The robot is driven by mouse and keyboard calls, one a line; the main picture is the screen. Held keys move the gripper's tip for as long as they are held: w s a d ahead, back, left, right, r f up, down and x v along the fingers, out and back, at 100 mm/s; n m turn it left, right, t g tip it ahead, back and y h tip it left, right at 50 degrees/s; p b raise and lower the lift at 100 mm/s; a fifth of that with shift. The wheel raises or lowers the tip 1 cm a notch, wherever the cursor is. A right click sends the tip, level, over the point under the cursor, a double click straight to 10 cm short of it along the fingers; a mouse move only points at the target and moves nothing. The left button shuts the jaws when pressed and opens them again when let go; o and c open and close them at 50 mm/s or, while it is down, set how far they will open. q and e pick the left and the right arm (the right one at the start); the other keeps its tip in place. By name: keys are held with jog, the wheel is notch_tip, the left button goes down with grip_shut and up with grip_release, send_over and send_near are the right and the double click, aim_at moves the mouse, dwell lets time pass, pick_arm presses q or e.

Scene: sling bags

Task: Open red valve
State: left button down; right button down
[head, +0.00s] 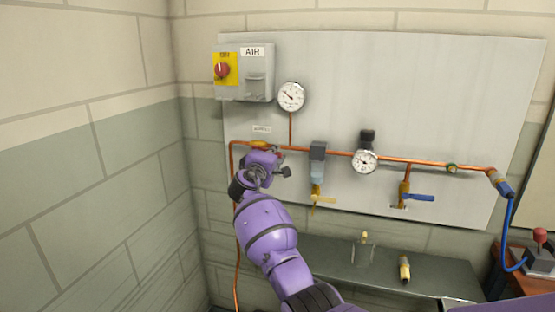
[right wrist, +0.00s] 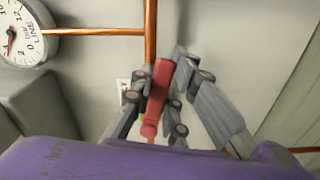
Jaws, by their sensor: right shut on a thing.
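The red valve handle (right wrist: 158,92) shows in the right wrist view, between the fingers of my right gripper (right wrist: 157,88). The gripper is shut on it. In that view the handle appears nearly in line with the copper pipe (right wrist: 150,40), slightly tilted. In the head view my right gripper (head: 272,163) is at the left end of the copper pipe, just below a small label. It hides the red handle there; a brass-orange fitting (head: 259,144) shows just above it. My left gripper is in neither view.
A pressure gauge (head: 291,96) stands above the pipe, and another gauge (head: 364,161) sits on it to the right. A yellow-handled drain (head: 321,199) and a blue lever (head: 418,197) project below. An AIR switch box (head: 245,75) is upper left. A dark bench (head: 320,265) is below.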

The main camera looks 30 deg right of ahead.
jog(key=shift+r+n+p, duration=0.3)
jog(key=shift+r+n, duration=0.25)
jog(key=shift+n, duration=0.05)
jog(key=shift+r+n, duration=0.1)
jog(key=shift+n, duration=0.3)
jog(key=shift+p, duration=0.3)
jog(key=c, duration=1.7)
grip_release()
jog(key=v, duration=1.2)
jog(key=shift+a, duration=0.1)
